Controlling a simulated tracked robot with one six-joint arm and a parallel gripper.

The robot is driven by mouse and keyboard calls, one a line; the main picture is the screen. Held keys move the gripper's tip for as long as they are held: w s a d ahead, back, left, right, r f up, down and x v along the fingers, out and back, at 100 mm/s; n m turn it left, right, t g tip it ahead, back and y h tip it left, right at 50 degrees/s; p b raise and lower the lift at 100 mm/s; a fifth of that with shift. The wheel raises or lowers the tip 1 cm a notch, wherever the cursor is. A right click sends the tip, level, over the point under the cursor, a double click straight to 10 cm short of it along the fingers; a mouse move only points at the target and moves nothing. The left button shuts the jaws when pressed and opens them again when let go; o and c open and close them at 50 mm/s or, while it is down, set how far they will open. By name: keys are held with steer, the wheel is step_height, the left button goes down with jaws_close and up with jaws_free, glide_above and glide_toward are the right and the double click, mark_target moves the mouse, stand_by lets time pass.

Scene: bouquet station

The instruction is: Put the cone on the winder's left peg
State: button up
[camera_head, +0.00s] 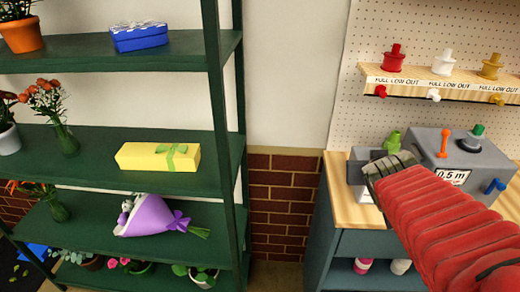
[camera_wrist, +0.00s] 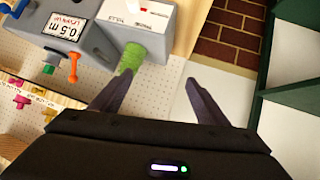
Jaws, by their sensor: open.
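The grey winder (camera_head: 458,150) with a "0,5 m" label stands on the wooden bench; it also shows in the wrist view (camera_wrist: 90,30). A light green cone (camera_head: 392,142) stands upright at the winder's left end; the wrist view also shows it (camera_wrist: 131,58). No bare left peg shows; whatever is under the cone is hidden. My gripper (camera_head: 385,166) is open and empty, in front of the cone in the head view. In the wrist view its fingers (camera_wrist: 155,82) are spread, with the cone beyond the left finger and nothing between the tips.
Red (camera_head: 395,53), white (camera_head: 443,62) and yellow (camera_head: 490,67) spools stand on a pegboard ledge above. The winder has an orange lever (camera_head: 444,143), a blue knob (camera_head: 495,186) and a dark green knob (camera_head: 478,130). A green shelf rack (camera_head: 225,120) stands left, past a brick wall gap.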

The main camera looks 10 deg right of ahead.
steer(key=s+a+f+n+g+y, duration=0.1)
steer(key=s+a+g+y, duration=0.1)
steer(key=s+a, duration=0.4)
steer(key=s+a+f+n+g+y, duration=0.1)
steer(key=s+a+y, duration=0.3)
steer(key=a, duration=1.2)
steer(key=s+f+n, duration=0.1)
steer(key=s, duration=0.2)
steer(key=shift+f+n+g, duration=0.3)
steer(key=shift+g, duration=0.1)
